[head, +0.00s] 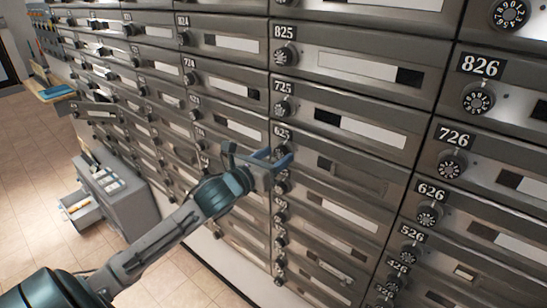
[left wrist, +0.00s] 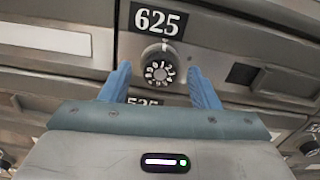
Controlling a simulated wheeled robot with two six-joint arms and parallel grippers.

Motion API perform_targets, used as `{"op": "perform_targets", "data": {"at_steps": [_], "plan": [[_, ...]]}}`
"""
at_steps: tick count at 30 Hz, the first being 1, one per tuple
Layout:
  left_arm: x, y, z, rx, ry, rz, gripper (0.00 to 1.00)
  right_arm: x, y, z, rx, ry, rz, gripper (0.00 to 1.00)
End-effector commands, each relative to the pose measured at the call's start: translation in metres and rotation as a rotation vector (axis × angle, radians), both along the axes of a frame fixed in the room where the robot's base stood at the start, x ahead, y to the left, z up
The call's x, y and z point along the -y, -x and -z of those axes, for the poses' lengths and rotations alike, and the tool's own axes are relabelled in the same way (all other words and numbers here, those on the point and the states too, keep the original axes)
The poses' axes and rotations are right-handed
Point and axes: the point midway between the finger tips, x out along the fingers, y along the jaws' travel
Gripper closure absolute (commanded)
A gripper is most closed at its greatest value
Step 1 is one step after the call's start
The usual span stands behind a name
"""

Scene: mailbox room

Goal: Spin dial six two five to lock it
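The mailbox door labelled 625 (head: 340,176) is part of the metal mailbox wall. Its label (left wrist: 159,20) and round numbered dial (left wrist: 160,68) show clearly in the left wrist view, with the dial below the label. My left gripper (head: 268,155) is in front of the 625 column in the head view and covers most of that dial there. My right gripper is not in view.
Dials 725 (head: 284,107) and 825 (head: 285,55) are above, and 626 (head: 429,215) and 726 (head: 451,165) are to the right. A grey cabinet with an open drawer (head: 80,208) stands on the tiled floor at left. A mailbox door (head: 95,109) sticks out at far left.

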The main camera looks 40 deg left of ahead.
Motion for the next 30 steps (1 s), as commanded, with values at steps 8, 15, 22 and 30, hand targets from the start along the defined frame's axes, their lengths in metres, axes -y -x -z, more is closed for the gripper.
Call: {"op": "perform_targets", "data": {"at_steps": [8, 15, 22, 30], "plan": [[-0.001, 0.005, 0.001, 0.000, -0.005, -0.001, 0.44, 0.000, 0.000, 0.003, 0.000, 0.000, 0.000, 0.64], [-0.002, 0.028, 0.002, 0.000, -0.009, 0.003, 0.44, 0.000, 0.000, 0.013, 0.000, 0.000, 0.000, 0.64], [-0.005, 0.048, 0.002, -0.002, -0.010, -0.002, 0.44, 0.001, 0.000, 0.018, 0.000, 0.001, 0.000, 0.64], [-0.009, 0.068, 0.001, -0.010, -0.015, -0.012, 0.44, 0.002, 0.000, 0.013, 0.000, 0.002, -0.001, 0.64]]}}
